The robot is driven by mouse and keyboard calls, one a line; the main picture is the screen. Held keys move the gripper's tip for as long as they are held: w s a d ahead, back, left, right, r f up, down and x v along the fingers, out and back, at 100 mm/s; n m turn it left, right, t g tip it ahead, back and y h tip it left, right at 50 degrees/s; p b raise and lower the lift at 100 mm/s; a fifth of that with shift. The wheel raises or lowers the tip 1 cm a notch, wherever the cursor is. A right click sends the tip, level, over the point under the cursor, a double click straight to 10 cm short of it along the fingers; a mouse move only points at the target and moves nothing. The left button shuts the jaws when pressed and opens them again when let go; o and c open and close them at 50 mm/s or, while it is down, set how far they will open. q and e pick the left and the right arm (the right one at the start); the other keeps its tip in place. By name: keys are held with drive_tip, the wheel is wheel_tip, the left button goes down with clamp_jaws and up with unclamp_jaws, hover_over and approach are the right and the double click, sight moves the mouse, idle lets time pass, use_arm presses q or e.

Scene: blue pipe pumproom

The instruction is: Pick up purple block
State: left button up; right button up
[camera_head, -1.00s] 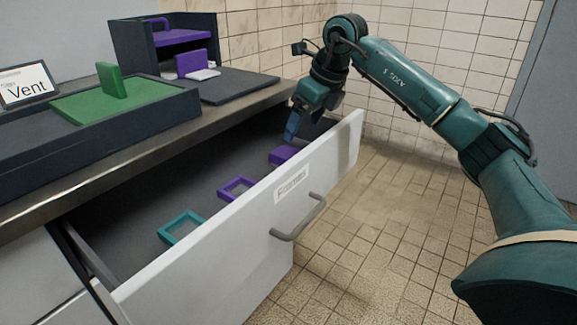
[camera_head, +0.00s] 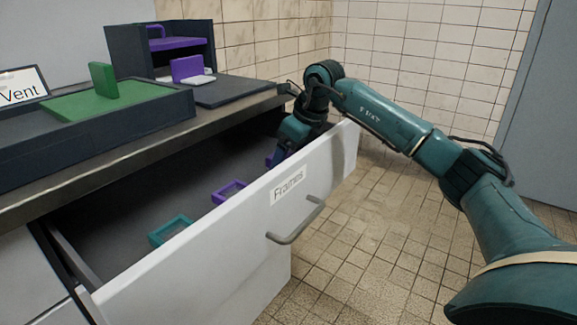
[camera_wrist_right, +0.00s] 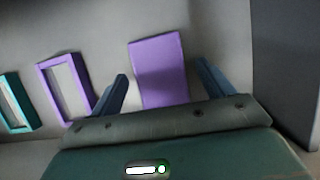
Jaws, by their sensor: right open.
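A solid purple block (camera_wrist_right: 160,72) lies on the grey floor of the open drawer (camera_head: 185,180), at its far end. In the head view my right gripper hides most of it. My right gripper (camera_head: 277,158) reaches down into the drawer from the right. In the right wrist view its two blue fingers (camera_wrist_right: 160,77) are open, one on each side of the block with a gap to each. Another purple block (camera_head: 186,69) stands upright on the counter beside a white piece. My left gripper is not in view.
A purple frame (camera_head: 229,191) and a teal frame (camera_head: 170,231) lie nearer in the drawer. The drawer's white front (camera_head: 225,230), labelled "Frames", stands close beside my gripper. The counter edge (camera_head: 150,147) overhangs the left. A green block (camera_head: 103,80) stands on a green tray.

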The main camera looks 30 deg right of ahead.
drive_tip(key=shift+f, duration=0.25)
idle(0.4)
drive_tip(key=c, duration=1.1)
drive_tip(key=shift+r, duration=0.1)
